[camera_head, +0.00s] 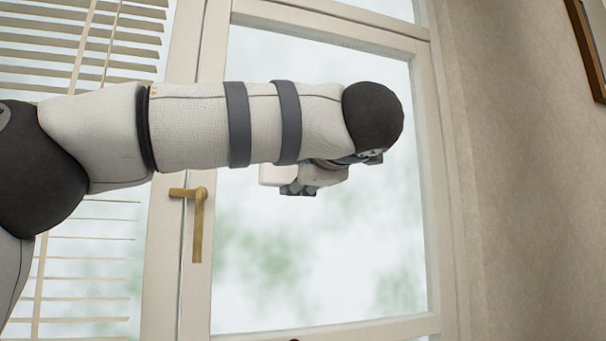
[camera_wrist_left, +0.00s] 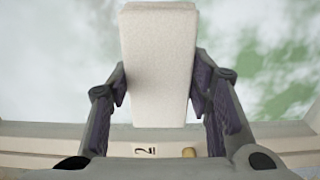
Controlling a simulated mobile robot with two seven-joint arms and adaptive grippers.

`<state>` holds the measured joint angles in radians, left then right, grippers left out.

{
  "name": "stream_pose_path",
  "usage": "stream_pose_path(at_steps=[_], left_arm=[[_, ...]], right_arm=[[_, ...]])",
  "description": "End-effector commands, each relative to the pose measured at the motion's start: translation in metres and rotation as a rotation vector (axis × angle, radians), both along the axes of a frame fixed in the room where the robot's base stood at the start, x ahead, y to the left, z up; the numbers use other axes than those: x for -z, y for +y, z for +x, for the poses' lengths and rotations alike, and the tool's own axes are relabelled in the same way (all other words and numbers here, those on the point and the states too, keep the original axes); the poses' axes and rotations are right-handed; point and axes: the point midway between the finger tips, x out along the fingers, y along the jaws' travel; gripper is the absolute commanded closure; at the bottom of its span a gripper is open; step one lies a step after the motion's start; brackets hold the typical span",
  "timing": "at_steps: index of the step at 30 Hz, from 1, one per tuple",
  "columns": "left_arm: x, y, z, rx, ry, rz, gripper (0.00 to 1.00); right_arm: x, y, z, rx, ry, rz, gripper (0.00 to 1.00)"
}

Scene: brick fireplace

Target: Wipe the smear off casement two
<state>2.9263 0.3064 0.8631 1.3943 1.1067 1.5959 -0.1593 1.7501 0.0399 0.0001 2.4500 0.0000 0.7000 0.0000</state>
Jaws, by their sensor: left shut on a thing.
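Casement two (camera_head: 436,230) is a white-framed window pane in the head view; its rail in the left wrist view bears a dark "2" (camera_wrist_left: 145,152). My left gripper (camera_head: 298,189) is in front of the upper middle of the glass. It is shut on a pale, block-shaped wiper (camera_wrist_left: 158,65), held between both fingers; the block also shows in the head view (camera_head: 271,174), partly hidden by my wrist. I cannot tell whether the block touches the glass. No distinct smear can be told from the hazy white and green seen through the pane. My right gripper is not in view.
A brass handle (camera_head: 198,215) stands out on the casement's left stile, just below my forearm. Slatted blinds (camera_head: 85,265) cover the window at the left. A plain wall (camera_head: 525,200) is at the right, with a picture frame (camera_head: 588,45) high up.

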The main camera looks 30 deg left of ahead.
Motion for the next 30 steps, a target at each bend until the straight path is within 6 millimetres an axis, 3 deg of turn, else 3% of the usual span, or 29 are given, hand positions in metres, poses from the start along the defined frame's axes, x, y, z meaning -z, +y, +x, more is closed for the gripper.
stream_pose_path(at_steps=[6,30], left_arm=[[-0.015,0.001,0.001,-0.001,-0.002,-0.002,0.76],[-0.014,-0.042,0.053,0.000,0.000,0.000,0.76]], right_arm=[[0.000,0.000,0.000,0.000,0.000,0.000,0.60],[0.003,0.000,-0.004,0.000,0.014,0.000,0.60]])
